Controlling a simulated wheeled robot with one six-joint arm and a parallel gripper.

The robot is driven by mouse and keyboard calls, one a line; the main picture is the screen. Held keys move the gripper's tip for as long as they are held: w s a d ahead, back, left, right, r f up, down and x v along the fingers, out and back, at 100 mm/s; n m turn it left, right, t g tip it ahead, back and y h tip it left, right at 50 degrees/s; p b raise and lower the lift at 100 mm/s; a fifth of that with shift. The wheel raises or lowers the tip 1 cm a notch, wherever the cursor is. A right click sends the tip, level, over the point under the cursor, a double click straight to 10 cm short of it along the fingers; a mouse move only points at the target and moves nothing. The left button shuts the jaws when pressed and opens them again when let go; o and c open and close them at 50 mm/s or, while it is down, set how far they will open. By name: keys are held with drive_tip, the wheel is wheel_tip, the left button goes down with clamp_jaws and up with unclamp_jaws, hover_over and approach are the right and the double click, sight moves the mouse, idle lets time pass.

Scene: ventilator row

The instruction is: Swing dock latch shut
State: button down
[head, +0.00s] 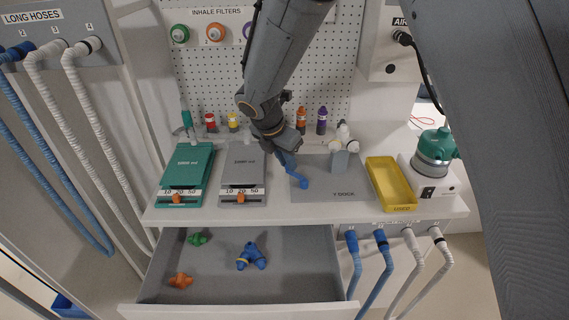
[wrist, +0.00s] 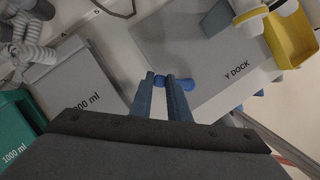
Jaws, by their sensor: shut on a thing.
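A small blue latch handle (head: 303,183) is at the plate's left part. My gripper (head: 291,168) reaches down over the plate's left edge, shut on the blue handle, whose end (wrist: 183,84) shows at the fingertips in the wrist view. The latch's pivot is hidden or too small to tell.
A yellow tray (head: 391,186) and a green-topped machine (head: 434,160) stand right of the plate. Green (head: 187,172) and grey (head: 242,172) boards lie left. Small bottles line the back. The drawer (head: 300,285) below is open with several coloured fittings inside.

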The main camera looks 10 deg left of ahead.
drive_tip(key=w+m, duration=0.1)
drive_tip(key=m, duration=0.1)
drive_tip(key=w+d+m+g+h, duration=0.1)
drive_tip(key=m, duration=0.1)
drive_tip(key=shift+d+m+h, duration=0.1)
drive_tip(key=shift+m+h, duration=0.2)
drive_tip(key=shift+m, duration=0.1)
drive_tip(key=shift+w+d+m+g, duration=0.25)
drive_tip(key=shift+m, duration=0.35)
drive_tip(key=shift+w+d+m+g, duration=0.2)
drive_tip(key=shift+d+m+g, duration=0.05)
drive_tip(key=shift+m, duration=0.35)
drive_tip(key=shift+w+d+m+g+h, duration=0.2)
drive_tip(key=shift+d+m, duration=0.1)
drive_tip(key=shift+m, duration=0.35)
drive_tip(key=shift+w+d+m+g+h, duration=0.1)
drive_tip(key=shift+d+m+g+h, duration=0.15)
drive_tip(key=shift+m, duration=0.4)
drive_tip(key=shift+d, duration=0.1)
drive_tip(key=c, duration=1.7)
unclamp_jaws()
drive_tip(key=shift+b+v, duration=1.3)
drive_tip(key=shift+v, duration=2.6)
